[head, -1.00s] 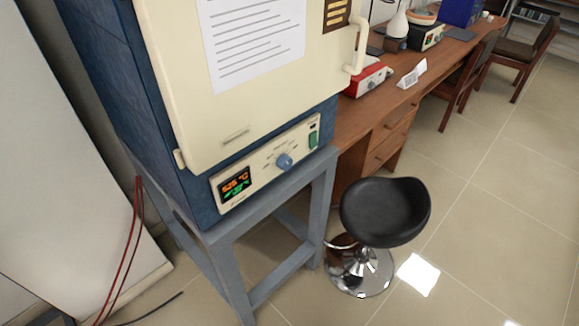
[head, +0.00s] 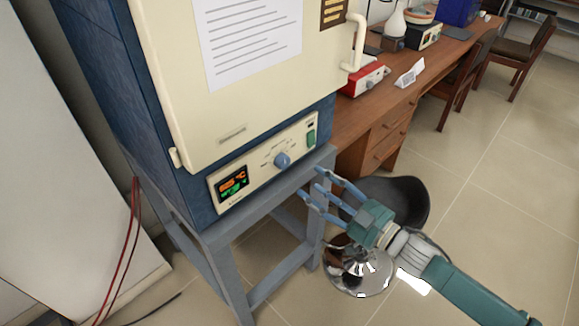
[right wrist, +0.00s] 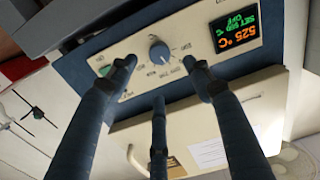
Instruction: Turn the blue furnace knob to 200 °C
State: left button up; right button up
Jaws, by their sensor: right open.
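The blue furnace knob (head: 282,160) sits on the cream control panel (head: 255,172) of the blue furnace (head: 165,110). It also shows in the right wrist view (right wrist: 160,53), upside down, with a pale pointer line and a printed scale around it. The display (head: 232,184) is lit; in the right wrist view (right wrist: 235,33) its orange line reads 525 °C, with smaller green lines below. My right gripper (head: 311,184) is open and empty, to the lower right of the knob and apart from it. Its spread fingers (right wrist: 160,72) point toward the panel. My left gripper is not seen.
A grey stand (head: 265,195) carries the furnace. A black stool (head: 405,195) is partly behind my right gripper. A green switch (head: 311,138) is right of the knob. The cream door (head: 245,100) with its handle (head: 357,40) is above. A wooden desk (head: 400,105) stands at right.

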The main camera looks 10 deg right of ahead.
aim_at(286, 165)
jog(key=p+x, duration=0.2)
jog(key=x, duration=0.8)
jog(key=shift+w+f, duration=0.1)
jog(key=c, duration=1.1)
